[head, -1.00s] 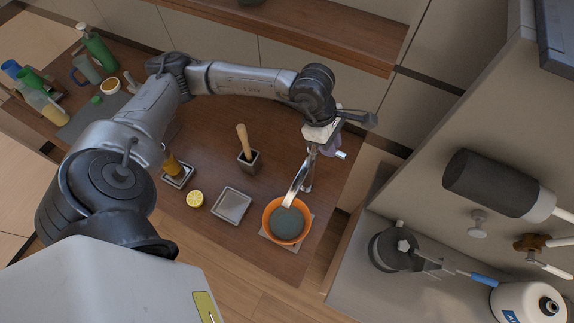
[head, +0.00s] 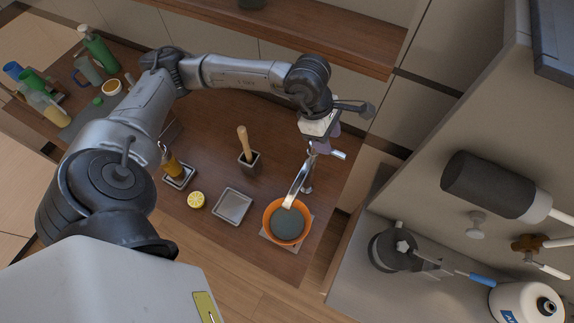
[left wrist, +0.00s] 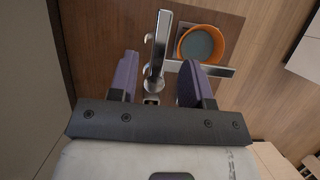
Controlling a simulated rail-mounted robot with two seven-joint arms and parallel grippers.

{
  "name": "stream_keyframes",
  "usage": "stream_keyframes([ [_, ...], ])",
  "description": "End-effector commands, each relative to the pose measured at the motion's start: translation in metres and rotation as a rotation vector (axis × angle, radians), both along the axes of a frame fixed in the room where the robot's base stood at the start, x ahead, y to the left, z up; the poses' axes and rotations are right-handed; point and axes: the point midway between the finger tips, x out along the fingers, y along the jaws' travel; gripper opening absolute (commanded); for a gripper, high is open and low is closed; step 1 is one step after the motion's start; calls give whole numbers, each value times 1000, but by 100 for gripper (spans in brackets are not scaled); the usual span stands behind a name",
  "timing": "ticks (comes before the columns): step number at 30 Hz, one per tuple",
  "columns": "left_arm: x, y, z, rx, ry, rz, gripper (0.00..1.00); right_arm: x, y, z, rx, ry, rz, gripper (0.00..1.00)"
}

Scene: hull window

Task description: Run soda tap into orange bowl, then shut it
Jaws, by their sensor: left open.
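The orange bowl (head: 272,218) stands on a small grey mat near the table's front right edge, its inside blue-grey. I cannot tell whether that is liquid. The silver soda tap (head: 297,186) rises behind it, its curved spout reaching over the bowl. My left gripper (head: 324,143) is above the top of the tap, partly hidden by its own wrist. In the left wrist view its purple fingers (left wrist: 158,78) are apart, with metal tap parts (left wrist: 161,40) showing between and beyond them. Contact is unclear. The bowl (left wrist: 181,40) is beyond the right finger. My right gripper is not in view.
A square grey dish (head: 233,206), a cut lemon (head: 196,200), a holder with a wooden pestle (head: 243,140) and an amber bottle (head: 173,166) stand left of the bowl. Bottles and mugs crowd the far left. A grey counter (head: 350,276) with equipment is at right.

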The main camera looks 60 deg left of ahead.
Motion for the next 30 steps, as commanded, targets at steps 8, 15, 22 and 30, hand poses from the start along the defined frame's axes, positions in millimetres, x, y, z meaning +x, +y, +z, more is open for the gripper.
stream_keyframes([
  [8, -4, 7, 22, 1, -1, -1, 45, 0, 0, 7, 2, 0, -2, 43],
  [15, -7, 12, 35, 0, -1, 0, 45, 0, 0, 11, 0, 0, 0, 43],
  [22, -9, 13, 38, 0, 0, -1, 45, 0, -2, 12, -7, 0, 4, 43],
  [30, -8, 13, 38, 0, 0, -1, 45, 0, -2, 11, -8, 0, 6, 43],
])
